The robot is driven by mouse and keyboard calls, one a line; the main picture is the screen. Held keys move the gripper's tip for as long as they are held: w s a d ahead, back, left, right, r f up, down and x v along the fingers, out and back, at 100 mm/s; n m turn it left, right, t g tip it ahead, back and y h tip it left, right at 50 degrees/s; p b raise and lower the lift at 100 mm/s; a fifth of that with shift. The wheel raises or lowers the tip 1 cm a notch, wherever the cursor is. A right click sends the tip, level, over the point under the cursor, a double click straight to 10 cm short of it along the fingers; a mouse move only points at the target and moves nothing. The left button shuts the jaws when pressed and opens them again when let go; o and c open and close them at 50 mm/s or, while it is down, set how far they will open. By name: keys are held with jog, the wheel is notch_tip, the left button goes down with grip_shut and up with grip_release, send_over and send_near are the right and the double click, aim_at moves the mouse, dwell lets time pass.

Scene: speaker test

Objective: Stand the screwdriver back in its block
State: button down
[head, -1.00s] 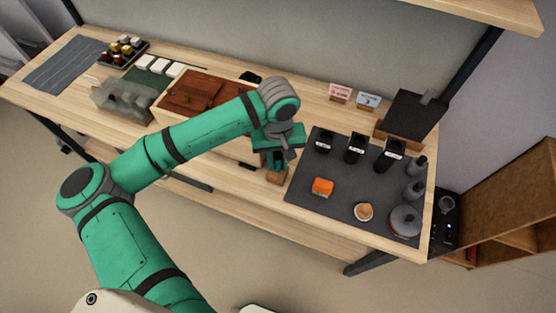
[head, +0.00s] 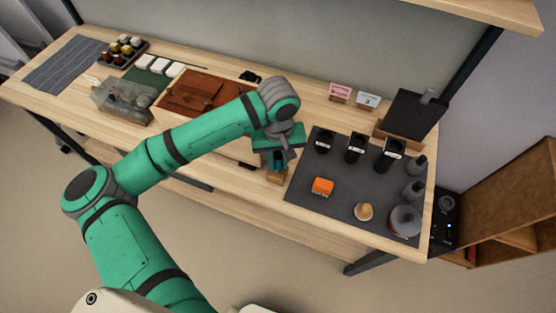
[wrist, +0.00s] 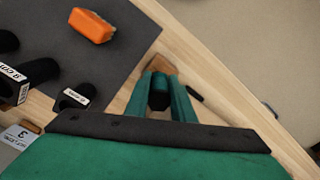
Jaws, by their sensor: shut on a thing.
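My gripper (head: 277,163) points down over the front part of the bench, left of the dark mat. The wrist view shows its two green fingers (wrist: 160,88) with a dark, rounded thing between them, which looks like the handle of the screwdriver (wrist: 159,101). The fingers are shut on it. A small wooden block (head: 277,177) shows directly below the gripper, and at the fingertips in the wrist view (wrist: 161,64). The screwdriver's shaft and tip are hidden, so I cannot tell whether it is in the block.
On the dark mat (head: 335,202) stand an orange block (head: 322,187), a small round wooden thing (head: 364,212), black labelled cups (head: 356,148) and grey bottle-like pieces (head: 405,221). A wooden box (head: 194,97) is left of my gripper. The bench front edge is close.

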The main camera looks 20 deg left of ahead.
jog(key=shift+f, duration=0.8)
dwell(0.4)
jog(key=c, duration=1.4)
grip_release()
jog(key=shift+c, duration=0.2)
notch_tip(320, 180, up, 11)
jog(key=shift+f, duration=0.1)
